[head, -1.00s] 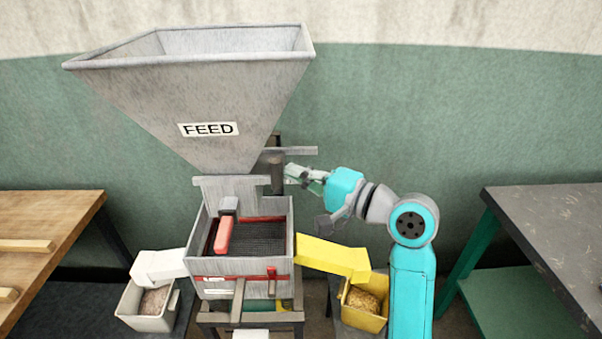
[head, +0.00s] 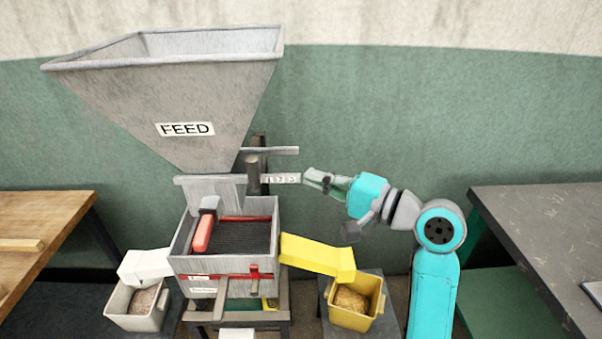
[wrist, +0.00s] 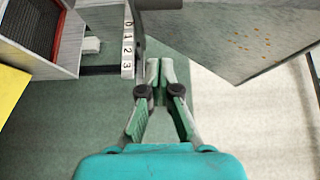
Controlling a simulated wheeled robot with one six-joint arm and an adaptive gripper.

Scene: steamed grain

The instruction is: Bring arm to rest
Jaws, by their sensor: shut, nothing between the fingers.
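My gripper (head: 318,178) is shut and empty at the end of my teal arm, to the right of the feed machine. In the wrist view its fingertips (wrist: 160,70) meet, close to a white scale plate (wrist: 127,45) with the numbers 0 to 3. The same plate (head: 281,179) shows in the head view just left of the fingertips. I cannot tell whether they touch it. The grey hopper (head: 170,100) marked FEED stands above a sieve box (head: 225,264), which has a red-handled piece (head: 203,232) inside.
A yellow chute (head: 318,258) slopes to a yellow bin (head: 357,303) of grain. A white chute (head: 145,263) leads to a pale bin (head: 138,306). A wooden table (head: 40,225) is at left, a grey table (head: 540,230) at right.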

